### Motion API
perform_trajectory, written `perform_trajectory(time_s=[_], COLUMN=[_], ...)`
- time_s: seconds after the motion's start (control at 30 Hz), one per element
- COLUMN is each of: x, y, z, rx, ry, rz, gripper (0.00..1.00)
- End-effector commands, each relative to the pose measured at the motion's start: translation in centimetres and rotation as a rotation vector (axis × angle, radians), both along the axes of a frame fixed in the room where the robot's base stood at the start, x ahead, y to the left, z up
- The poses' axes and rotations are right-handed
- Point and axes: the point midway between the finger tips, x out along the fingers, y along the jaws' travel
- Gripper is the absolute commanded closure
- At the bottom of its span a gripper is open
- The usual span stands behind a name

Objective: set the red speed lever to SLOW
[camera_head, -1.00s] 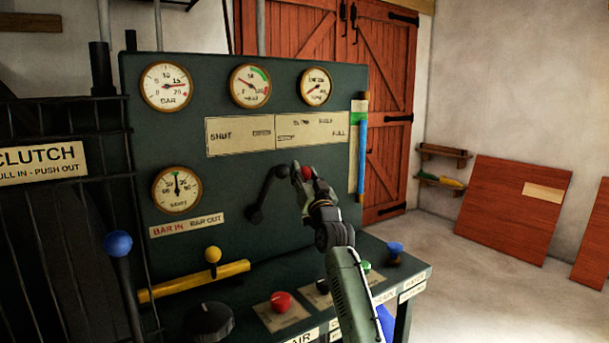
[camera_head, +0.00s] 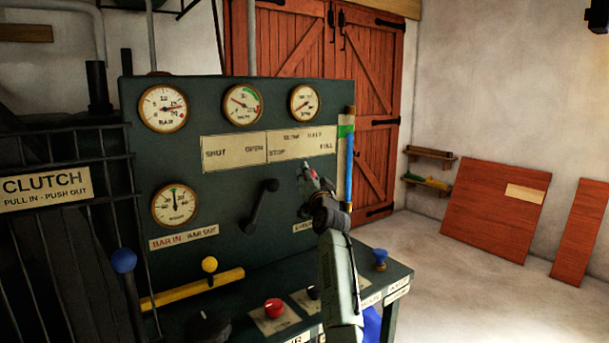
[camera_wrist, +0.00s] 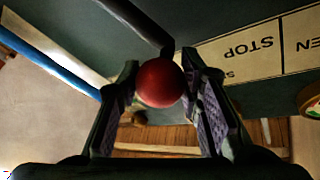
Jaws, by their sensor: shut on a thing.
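My gripper (camera_head: 318,177) is in front of the green panel, below the right-hand plate (camera_head: 303,145) marked STOP, SLOW, HALF and FULL. In the wrist view, the round red knob (camera_wrist: 160,83) of the speed lever sits between the two fingers, and my gripper (camera_wrist: 163,90) is shut on it. The lever's dark arm (camera_wrist: 136,22) runs from the knob to the upper left. The wrist view shows STOP upside down to the right of the knob. In the head view, my gripper and arm hide most of the lever, so its exact mark cannot be told.
A black lever (camera_head: 262,207) is left of my gripper, below the SHUT–OPEN plate (camera_head: 233,153). A blue vertical tube (camera_head: 350,165) stands at the panel's right edge. The bench below carries a red button (camera_head: 274,307) and a blue knob (camera_head: 380,257).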

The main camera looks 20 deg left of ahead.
Motion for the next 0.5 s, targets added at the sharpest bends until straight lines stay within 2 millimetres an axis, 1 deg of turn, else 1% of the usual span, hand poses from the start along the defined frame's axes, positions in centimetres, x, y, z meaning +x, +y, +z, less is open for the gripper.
perform_trajectory(time_s=[0.03,0.3,0.33,0.43,0.5], x=[0.06,0.06,0.06,0.05,0.05], y=[-0.16,-0.26,-0.26,-0.26,-0.23], z=[0.25,0.22,0.22,0.20,0.18], rx=[0.003,0.001,0.001,0.001,0.001], ry=[-0.001,-0.004,-0.004,-0.003,-0.002], rz=[-0.004,-0.006,-0.006,-0.005,-0.005], gripper=[1.00,1.00,0.65,0.59,0.58])
